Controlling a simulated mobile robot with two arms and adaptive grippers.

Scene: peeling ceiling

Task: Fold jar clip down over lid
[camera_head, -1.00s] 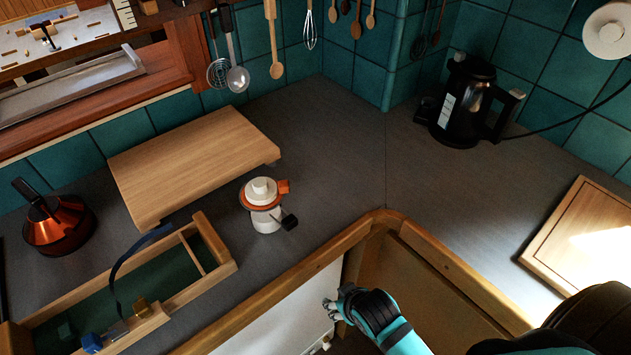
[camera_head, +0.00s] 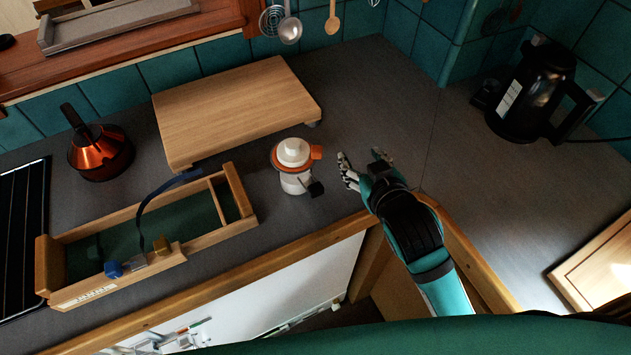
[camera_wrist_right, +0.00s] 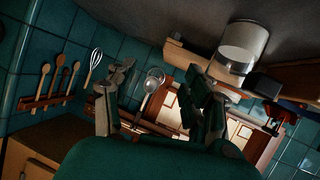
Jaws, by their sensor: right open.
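A white jar (camera_head: 296,182) with a white lid (camera_head: 293,151) and an orange band stands upright on the grey counter. An orange tab (camera_head: 316,152) sticks out at the right of the band. In the right wrist view the jar (camera_wrist_right: 242,45) appears at the upper right, beyond the open fingers (camera_wrist_right: 160,88). My left gripper is not in view.
A wooden board (camera_head: 237,108) lies behind the jar. A wooden tray (camera_head: 218,232) with a dark strap stands to its left. A copper kettle (camera_head: 100,152) is farther left, and a black electric kettle (camera_head: 535,98) is at the right. The counter behind my right gripper is clear.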

